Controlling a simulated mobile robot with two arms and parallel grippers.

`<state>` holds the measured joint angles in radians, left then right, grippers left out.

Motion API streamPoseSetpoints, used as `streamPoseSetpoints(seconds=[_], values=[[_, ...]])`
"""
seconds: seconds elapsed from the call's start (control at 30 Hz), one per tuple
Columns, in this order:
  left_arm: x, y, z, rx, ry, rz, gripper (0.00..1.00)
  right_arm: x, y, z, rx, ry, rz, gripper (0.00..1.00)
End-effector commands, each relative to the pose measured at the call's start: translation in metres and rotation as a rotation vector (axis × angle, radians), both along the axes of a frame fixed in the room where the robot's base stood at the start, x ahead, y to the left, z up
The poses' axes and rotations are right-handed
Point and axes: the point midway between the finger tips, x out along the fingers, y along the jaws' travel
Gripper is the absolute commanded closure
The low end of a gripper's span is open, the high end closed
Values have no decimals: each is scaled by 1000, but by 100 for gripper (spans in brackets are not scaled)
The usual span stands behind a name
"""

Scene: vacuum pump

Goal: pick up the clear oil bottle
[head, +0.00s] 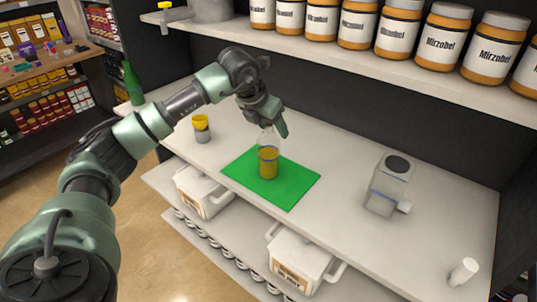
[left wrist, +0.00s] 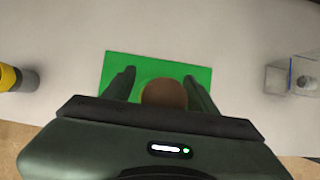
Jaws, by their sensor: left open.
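The clear oil bottle (head: 268,164) stands upright on a green mat (head: 296,187), with amber oil in its lower part and a clear upper part. My left gripper (head: 275,124) reaches over the mat from the left, its fingers pointing down at the bottle's top. In the left wrist view, the bottle's round brown shape (left wrist: 163,95) shows between the two spread fingers of my left gripper (left wrist: 159,76), with green mat visible on both sides. Part of the bottle is hidden by the gripper body there. I see no contact. My right gripper is not in view.
A yellow-topped grey container (head: 201,129) stands left of the mat. A clear device with a black disc on top (head: 386,188) stands to the right. A small white cylinder (head: 463,272) is near the right end. A shelf of jars (head: 388,70) overhangs the counter's back.

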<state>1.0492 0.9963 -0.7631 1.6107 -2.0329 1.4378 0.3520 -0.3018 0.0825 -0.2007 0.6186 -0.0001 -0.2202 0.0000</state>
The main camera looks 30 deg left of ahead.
Motion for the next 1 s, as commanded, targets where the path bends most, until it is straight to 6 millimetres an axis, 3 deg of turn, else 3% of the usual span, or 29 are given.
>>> streamPoseSetpoints(seconds=[0.07,0.27,1.0], values=[[0,0,0,0,0,0,45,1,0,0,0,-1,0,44],[0,0,0,0,1,0,100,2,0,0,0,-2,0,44],[-1,0,-2,0,6,0,100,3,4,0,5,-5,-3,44]])
